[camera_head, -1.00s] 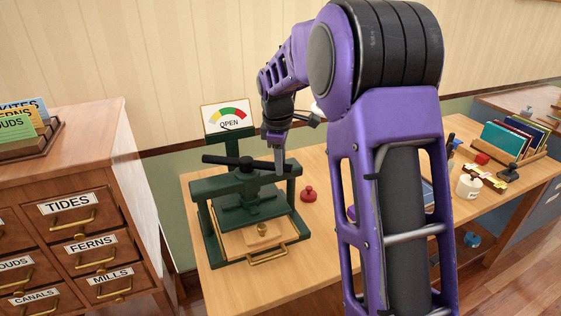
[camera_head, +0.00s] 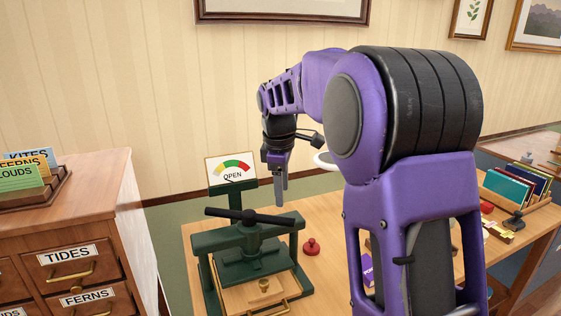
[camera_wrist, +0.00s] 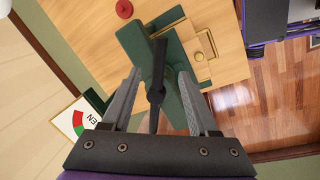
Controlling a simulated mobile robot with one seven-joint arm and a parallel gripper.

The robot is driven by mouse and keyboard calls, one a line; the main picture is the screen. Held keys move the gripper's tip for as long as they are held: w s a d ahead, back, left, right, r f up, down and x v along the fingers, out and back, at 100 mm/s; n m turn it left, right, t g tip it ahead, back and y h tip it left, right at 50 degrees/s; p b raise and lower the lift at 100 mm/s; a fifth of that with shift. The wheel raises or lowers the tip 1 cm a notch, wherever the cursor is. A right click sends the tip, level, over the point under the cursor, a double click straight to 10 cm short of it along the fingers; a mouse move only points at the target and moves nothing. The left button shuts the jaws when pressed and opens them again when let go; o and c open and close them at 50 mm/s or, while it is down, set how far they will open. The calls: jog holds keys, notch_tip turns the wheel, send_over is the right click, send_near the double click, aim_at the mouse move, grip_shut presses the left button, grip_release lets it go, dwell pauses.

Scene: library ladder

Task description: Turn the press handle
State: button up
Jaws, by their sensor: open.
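The green press (camera_head: 245,262) stands on the wooden table. Its black bar handle (camera_head: 270,219) lies across the top, its right end towards my gripper. Behind it, a sign with a coloured dial (camera_head: 231,169) reads OPEN. My gripper (camera_head: 281,199) points down above the handle's right part, apparently with a gap. In the wrist view, my gripper's fingers (camera_wrist: 160,78) are spread apart, with the black handle (camera_wrist: 158,66) showing lengthwise between them and nothing held. The exact height over the handle is hard to tell.
A wooden drawer cabinet (camera_head: 85,225) stands left of the press. A red knob-like object (camera_head: 311,247) sits right of it on the table (camera_head: 325,275). A book rack (camera_head: 520,205) is at the far right. My arm hides much of the table's middle.

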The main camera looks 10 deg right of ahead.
notch_tip(320, 180, up, 8)
jog(key=s, duration=0.1)
jog(key=shift+s+a, duration=0.25)
jog(key=shift+a, duration=0.1)
dwell(0.5)
jog(key=d+f+m+g+y, duration=0.1)
jog(key=f+m, duration=0.2)
jog(key=s+d+f+m+g+y+b, duration=0.1)
jog(key=f+m, duration=0.1)
jog(key=f, duration=0.2)
jog(key=s+d+f+m+y, duration=0.1)
jog(key=f+m, duration=0.2)
jog(key=shift+s+f+m+g+y+b, duration=0.1)
jog(key=shift+f+m+g+y+b, duration=0.2)
jog(key=shift+f+g+y+b, duration=0.1)
jog(key=m+t+y+b, duration=0.4)
jog(key=m+t+y, duration=0.7)
jog(key=m, duration=1.9)
send_near(279, 220)
jog(key=w+a+g+y, duration=0.1)
jog(key=w+a, duration=0.1)
jog(key=w+a+g+b, duration=0.1)
jog(key=w+a, duration=0.1)
jog(key=a, duration=0.1)
jog(key=w+a+f+g+y, duration=0.1)
jog(key=w+a, duration=0.2)
jog(key=shift+f+y, duration=0.1)
jog(key=shift+y, duration=0.2)
